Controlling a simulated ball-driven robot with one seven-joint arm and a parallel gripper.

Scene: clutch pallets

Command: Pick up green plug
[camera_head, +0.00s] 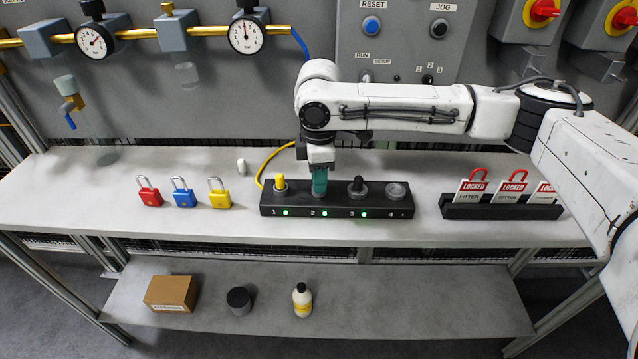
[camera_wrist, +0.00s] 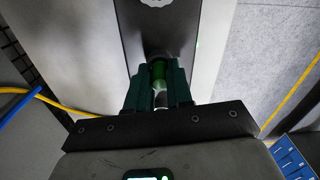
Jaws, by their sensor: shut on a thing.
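A black socket block (camera_head: 300,212) numbered 1 to 4 sits on the bench. My gripper (camera_head: 319,188) points straight down at position 2, its teal fingers closed there. In the wrist view my gripper (camera_wrist: 158,88) has its fingers on both sides of the green plug (camera_wrist: 158,72) and is shut on it. The plug is at socket 2; I cannot tell whether it is fully seated. In the head view the fingers hide most of it.
A yellow plug (camera_head: 280,183) stands at position 1 and a black plug (camera_head: 358,186) at 3; socket 4 (camera_head: 397,190) looks empty. Red, blue and yellow padlocks (camera_head: 184,193) lie left. A rack of LOCKED tags (camera_head: 500,211) stands right. A yellow cable (camera_head: 268,160) runs behind the block.

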